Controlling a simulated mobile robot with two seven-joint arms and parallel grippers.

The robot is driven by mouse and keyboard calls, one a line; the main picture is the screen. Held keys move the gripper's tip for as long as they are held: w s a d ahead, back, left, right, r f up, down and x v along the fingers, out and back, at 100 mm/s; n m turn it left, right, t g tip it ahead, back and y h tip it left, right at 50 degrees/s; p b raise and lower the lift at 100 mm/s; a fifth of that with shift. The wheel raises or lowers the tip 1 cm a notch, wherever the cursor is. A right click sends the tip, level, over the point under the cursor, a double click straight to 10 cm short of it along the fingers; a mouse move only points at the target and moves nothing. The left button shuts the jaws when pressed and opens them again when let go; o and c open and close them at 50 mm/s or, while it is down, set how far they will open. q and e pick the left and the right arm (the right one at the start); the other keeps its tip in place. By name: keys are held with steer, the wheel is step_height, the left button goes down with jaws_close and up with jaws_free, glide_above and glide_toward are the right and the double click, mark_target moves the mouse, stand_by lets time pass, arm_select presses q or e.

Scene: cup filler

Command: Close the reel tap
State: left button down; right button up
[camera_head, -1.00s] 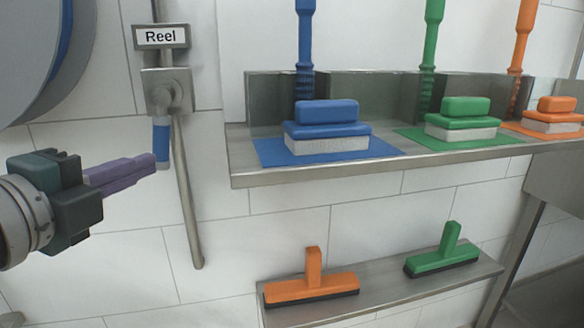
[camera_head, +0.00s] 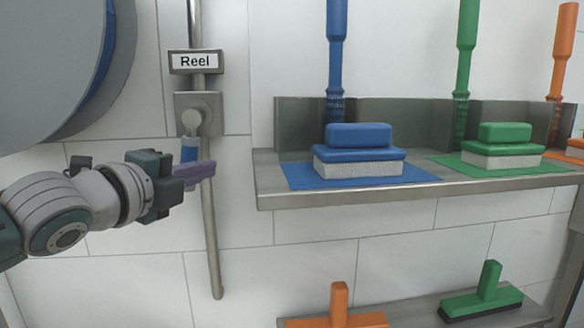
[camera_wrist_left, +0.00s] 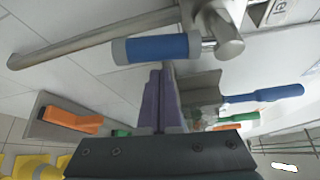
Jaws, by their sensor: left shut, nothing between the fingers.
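The reel tap (camera_head: 190,118) is a round metal valve on a square plate below the "Reel" sign (camera_head: 195,61). Its blue handle (camera_head: 189,150) hangs down from it, partly hidden by my gripper. My left gripper (camera_head: 211,169) is shut and empty, its purple fingers at the lower part of the handle. In the left wrist view, the blue handle (camera_wrist_left: 157,49) with grey ends lies across the view just beyond the purple fingertips (camera_wrist_left: 160,72). I cannot tell whether they touch it. My right gripper is not in view.
A metal pipe (camera_head: 212,240) runs down the wall beneath the tap. A large grey reel (camera_head: 50,70) is at the upper left. To the right, a steel shelf (camera_head: 270,200) carries brushes on coloured mats. A lower shelf (camera_head: 410,312) holds orange and green squeegees.

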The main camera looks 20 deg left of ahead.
arm_select(q)
steer(key=shift+s+a+r, duration=0.15)
steer(key=shift+a, duration=0.3)
steer(key=s+a+r+m+g+y+p, duration=0.4)
steer(key=m+p, duration=0.5)
steer(key=p, duration=1.8)
steer(key=shift+a+r+g+y, duration=0.7)
steer(key=shift+a+r+g, duration=0.4)
steer(key=shift+a+g, duration=0.1)
steer(key=shift+f, duration=0.1)
